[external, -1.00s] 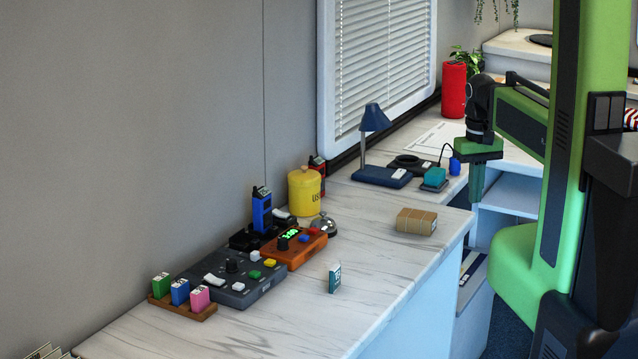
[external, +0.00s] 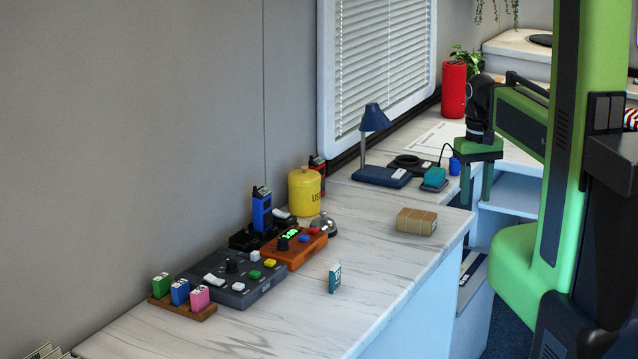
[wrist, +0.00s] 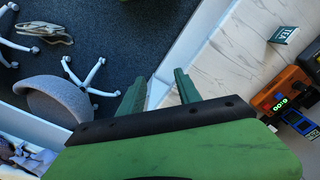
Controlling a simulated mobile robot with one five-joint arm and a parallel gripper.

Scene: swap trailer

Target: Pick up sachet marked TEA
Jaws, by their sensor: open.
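The sachet marked TEA (external: 335,278) is a small teal and white packet standing on the marble-look counter (external: 300,325), near its front edge. My gripper (external: 476,186) is green, open and empty, up and to the right of the sachet in the external view, by the counter's far right end. In the wrist view my gripper's two fingers (wrist: 158,88) are spread apart over the counter's edge, well away from the sachet.
A cardboard box (external: 416,221) sits on the counter between the sachet and my gripper. Behind the sachet are an orange device (external: 290,247), a dark control box (external: 232,278) and a yellow canister (external: 304,192). An office chair (wrist: 55,100) stands on the floor.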

